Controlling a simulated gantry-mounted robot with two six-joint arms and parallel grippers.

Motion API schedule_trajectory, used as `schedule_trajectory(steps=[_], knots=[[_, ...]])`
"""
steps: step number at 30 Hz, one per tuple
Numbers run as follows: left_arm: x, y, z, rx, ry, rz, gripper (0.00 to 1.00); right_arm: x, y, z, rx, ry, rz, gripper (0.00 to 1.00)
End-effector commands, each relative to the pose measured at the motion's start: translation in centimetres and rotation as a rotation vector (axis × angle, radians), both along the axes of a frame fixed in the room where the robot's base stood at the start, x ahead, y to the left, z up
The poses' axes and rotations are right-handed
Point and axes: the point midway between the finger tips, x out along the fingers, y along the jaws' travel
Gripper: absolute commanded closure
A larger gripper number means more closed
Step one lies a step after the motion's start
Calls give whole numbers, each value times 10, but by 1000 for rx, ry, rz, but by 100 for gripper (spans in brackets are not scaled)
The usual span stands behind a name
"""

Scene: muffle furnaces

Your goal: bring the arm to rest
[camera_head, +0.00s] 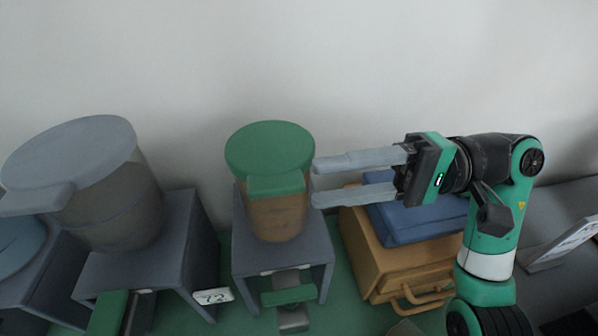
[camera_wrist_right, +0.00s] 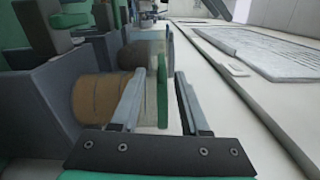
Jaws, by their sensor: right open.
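My right gripper (camera_head: 314,183) is open and empty, its two grey fingers pointing left in the head view. In that view its tips are just right of a brown container with a green lid (camera_head: 270,150). In the right wrist view the two fingers (camera_wrist_right: 156,90) are spread apart, with a brown cylinder (camera_wrist_right: 98,98) to the left of them. I cannot tell whether a finger touches it. My left gripper is not in view.
The green-lidded container stands on a grey stand (camera_head: 240,255). A larger grey-lidded container (camera_head: 110,205) stands at left. A tan case (camera_head: 375,270) with a blue top (camera_head: 415,222) lies below my right gripper. A pale wall (camera_head: 300,60) is behind.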

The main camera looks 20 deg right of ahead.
Motion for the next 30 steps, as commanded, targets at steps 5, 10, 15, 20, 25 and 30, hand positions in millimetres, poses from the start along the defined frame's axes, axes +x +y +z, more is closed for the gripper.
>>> schedule_trajectory(steps=[5,10,15,20,25,30], knots=[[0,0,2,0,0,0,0,-1,-9,0,1,0,0,55],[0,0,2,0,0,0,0,-1,-8,0,1,0,0,55],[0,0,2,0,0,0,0,-1,-8,0,1,0,0,55],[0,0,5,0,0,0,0,-3,-5,12,38,9,5,55],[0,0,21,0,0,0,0,-22,7,85,290,97,66,55],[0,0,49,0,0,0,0,-75,-9,213,764,389,362,55]])
